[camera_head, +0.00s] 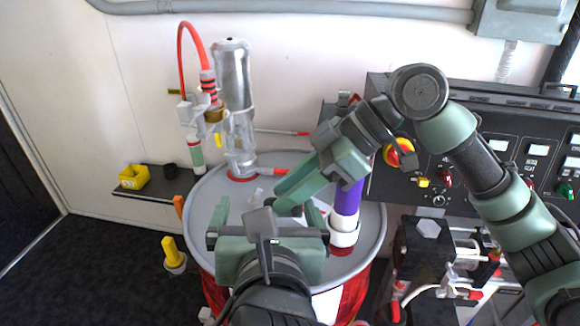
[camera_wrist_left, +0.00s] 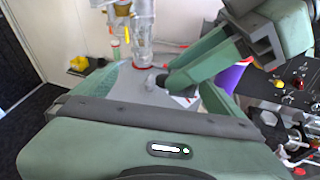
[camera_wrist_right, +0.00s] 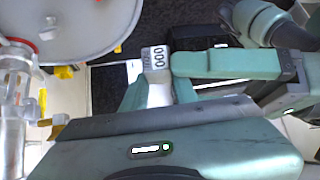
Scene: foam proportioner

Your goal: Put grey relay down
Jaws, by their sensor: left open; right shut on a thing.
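The grey relay (camera_wrist_right: 155,58), a small pale block with a numbered face, shows in the right wrist view. My right gripper (camera_head: 283,197) is shut on it, reaching from the right over the grey drum lid (camera_head: 203,215). The relay also shows as a small pale piece at the fingertip in the left wrist view (camera_wrist_left: 151,80). My left gripper (camera_head: 264,207) is open and empty, low in front of the right gripper and over the near part of the lid. Its fingers hide part of the lid. I cannot tell whether the relay touches the lid.
A clear and metal cylinder (camera_head: 235,90) stands at the lid's back left. A purple cylinder (camera_head: 347,198) in a white collar stands at its right. A control panel (camera_head: 500,150) is at right. A yellow box (camera_head: 134,177) sits on a dark shelf at left. The lid's left part is clear.

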